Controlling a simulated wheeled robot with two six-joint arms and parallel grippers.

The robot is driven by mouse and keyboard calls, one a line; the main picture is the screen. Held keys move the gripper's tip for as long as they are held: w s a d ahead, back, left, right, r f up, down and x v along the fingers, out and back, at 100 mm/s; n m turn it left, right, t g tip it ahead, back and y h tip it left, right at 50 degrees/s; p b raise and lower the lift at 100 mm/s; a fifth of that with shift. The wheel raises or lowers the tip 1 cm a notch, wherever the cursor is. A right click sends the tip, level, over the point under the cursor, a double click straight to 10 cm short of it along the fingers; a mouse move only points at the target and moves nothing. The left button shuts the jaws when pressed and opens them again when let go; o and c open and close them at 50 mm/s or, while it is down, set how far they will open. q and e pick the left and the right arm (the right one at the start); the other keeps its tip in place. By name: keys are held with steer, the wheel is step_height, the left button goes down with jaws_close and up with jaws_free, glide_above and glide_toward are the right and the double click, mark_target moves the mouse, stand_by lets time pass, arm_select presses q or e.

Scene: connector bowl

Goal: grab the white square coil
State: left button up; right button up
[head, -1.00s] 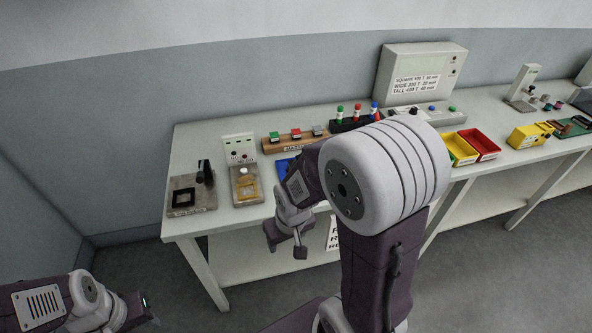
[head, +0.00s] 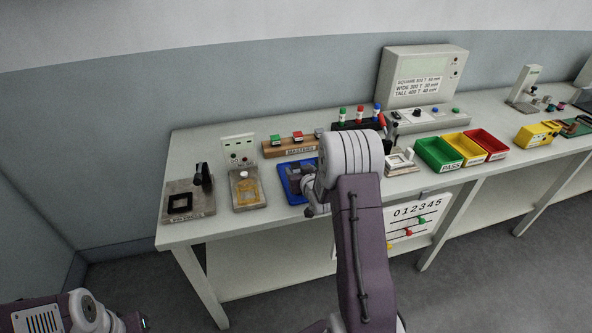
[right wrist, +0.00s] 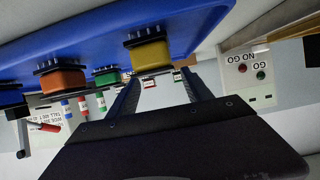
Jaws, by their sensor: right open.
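My right gripper (right wrist: 162,88) is open in the right wrist view, with nothing between its two dark fingers. In the head view it is over or beside the blue tray (head: 289,187), largely hidden by my own arm. The blue tray also shows in the right wrist view (right wrist: 195,30), which is upside down. On it are a yellow coil (right wrist: 150,52), an orange coil (right wrist: 63,82), a green coil (right wrist: 106,76) and a dark blue coil (right wrist: 10,97). I cannot make out a white square coil for certain in either view. My left gripper is not in view.
Left of the tray stand a dark-framed fixture (head: 180,204) and a fixture with a yellowish plate (head: 247,190). A wooden block (head: 290,148) is behind the tray. A white fixture (head: 400,162) and green (head: 440,153), yellow (head: 464,148) and red (head: 486,143) bins stand right.

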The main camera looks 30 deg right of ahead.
mark_target(296, 165)
steer(key=shift+w, duration=0.4)
steer(key=x, duration=0.4)
steer(key=shift+w+d+f, duration=0.1)
steer(key=shift+w+d, duration=0.05)
steer(key=shift+w, duration=0.05)
steer(key=shift+s, duration=0.1)
steer(key=c, duration=0.5)
jaws_close()
steer(key=r, duration=0.5)
steer(key=shift+d+p, duration=0.3)
steer(key=shift+p, duration=0.05)
steer(key=w+d+r+p, duration=0.3)
steer(key=d+r, duration=0.3)
steer(key=d, duration=0.4)
steer(key=shift+d+p, duration=0.3)
steer(key=shift+d, duration=0.05)
